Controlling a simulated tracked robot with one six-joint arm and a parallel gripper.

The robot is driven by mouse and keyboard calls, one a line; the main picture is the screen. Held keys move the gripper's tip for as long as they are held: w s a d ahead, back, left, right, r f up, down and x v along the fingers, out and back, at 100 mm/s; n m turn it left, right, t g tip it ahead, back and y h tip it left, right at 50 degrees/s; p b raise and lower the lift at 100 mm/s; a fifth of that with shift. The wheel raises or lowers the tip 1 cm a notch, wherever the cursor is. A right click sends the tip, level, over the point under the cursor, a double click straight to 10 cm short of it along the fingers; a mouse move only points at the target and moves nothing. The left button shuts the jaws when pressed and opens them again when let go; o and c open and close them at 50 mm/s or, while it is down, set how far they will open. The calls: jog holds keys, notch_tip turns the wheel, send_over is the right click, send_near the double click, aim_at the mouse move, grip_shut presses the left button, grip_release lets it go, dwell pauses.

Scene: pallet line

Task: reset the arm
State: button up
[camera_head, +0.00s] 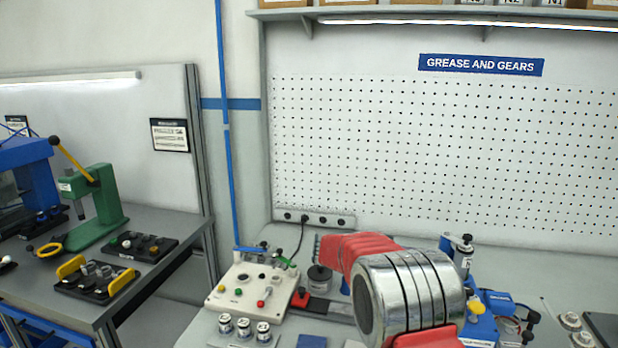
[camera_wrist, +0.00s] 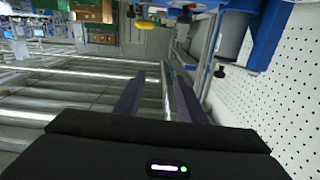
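My gripper (camera_wrist: 156,78) shows in the wrist view as two dark purple fingers reaching forward from a wide black body. The fingers stand apart with a clear gap between them. I see nothing held there. A small lit indicator glows on the black body. In the head view, red and chrome links of my arm rise at the lower centre, in front of the bench, and hide part of it. The gripper itself is not visible in the head view.
A white control box (camera_head: 252,289) with coloured buttons stands left of my arm, with small metal cups (camera_head: 244,328) in front. Blue equipment (camera_head: 480,325) stands to the right. A perforated board (camera_head: 450,150) backs the bench. Another bench (camera_head: 150,275) with a green press (camera_head: 100,205) is at left.

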jog(key=w+a+f+n+t+y, duration=0.3)
jog(key=w+n+t, duration=0.1)
jog(key=w+t, duration=0.4)
jog(key=w+a+f+n+t+y, duration=0.2)
jog(key=w+n+t+y, duration=0.15)
jog(key=w+t, duration=0.5)
jog(key=s+a+n+y, duration=0.3)
jog(key=a+n+y, duration=0.5)
jog(key=a+y, duration=0.45)
jog(key=s+a+f+n+g+y, duration=0.1)
jog(key=s+a+n+g, duration=0.15)
jog(key=s, duration=0.95)
jog(key=s+a+f+n+g, duration=0.15)
jog(key=s+g, duration=0.25)
jog(key=s, duration=0.8)
jog(key=s+d+r+n+h, duration=0.1)
jog(key=s+d, duration=0.3)
jog(key=s, duration=0.6)
jog(key=s+d+r+h, duration=0.1)
jog(key=s+d+r, duration=0.2)
jog(key=s, duration=0.7)
jog(key=shift+d+r+n+h, duration=0.15)
jog(key=shift+d+n+h, duration=0.2)
jog(key=shift+d, duration=0.25)
